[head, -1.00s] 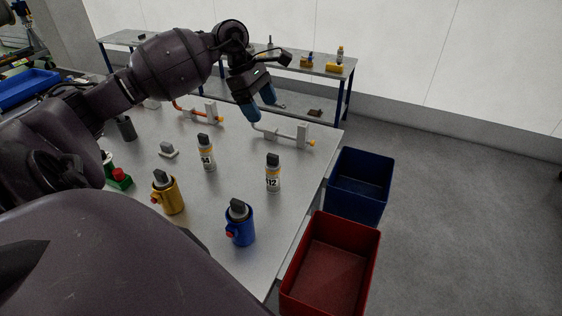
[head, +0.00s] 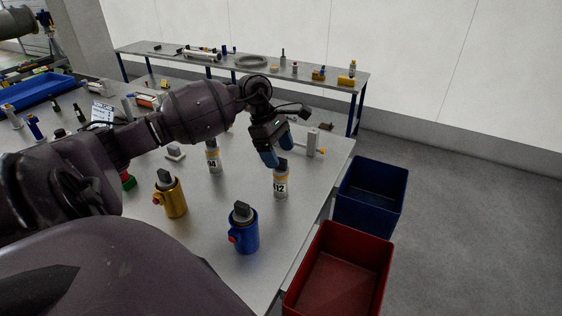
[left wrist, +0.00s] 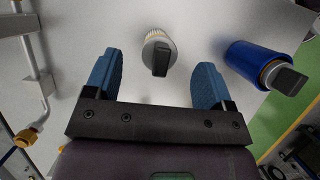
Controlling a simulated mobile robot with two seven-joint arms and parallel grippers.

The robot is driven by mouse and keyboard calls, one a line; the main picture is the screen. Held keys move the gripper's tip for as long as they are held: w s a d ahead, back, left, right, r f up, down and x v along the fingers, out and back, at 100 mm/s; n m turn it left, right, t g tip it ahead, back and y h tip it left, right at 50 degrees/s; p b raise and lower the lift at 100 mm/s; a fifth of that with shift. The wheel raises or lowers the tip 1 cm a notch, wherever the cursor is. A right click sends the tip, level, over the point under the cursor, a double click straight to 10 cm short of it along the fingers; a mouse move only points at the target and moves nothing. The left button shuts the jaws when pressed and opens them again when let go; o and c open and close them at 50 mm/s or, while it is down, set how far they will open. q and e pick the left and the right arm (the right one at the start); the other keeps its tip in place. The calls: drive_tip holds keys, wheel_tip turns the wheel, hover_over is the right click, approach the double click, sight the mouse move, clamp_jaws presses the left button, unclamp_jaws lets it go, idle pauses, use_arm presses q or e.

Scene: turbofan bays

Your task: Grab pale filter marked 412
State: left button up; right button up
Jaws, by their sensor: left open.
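The pale filter marked 412 (head: 280,182) stands upright on the metal table, with a dark top and a pale body; only "12" of its number shows clearly in the head view. My left gripper (head: 279,158) is open above and just behind the filter, its blue fingertips close to the filter's top. In the left wrist view, the filter (left wrist: 158,50) stands ahead of the fingers, roughly midway between the two blue fingertips (left wrist: 156,72), with nothing held. A similar filter ending in 4 (head: 213,158) stands to the left. My right gripper is not in view.
A blue cylinder (head: 244,232) and a yellow cylinder (head: 173,197) stand nearer on the table (head: 215,212). A pipe fitting (head: 313,143) lies behind the gripper. A blue bin (head: 370,212) and a red bin (head: 340,286) stand beyond the table's right edge.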

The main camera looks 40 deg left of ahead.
sight(281, 179)
use_arm(q)
drive_tip(key=x, duration=0.5)
drive_tip(key=shift+s+a, duration=0.15)
drive_tip(key=shift+a, duration=0.05)
drive_tip(key=c, duration=1.3)
drive_tip(key=shift+r, duration=0.1)
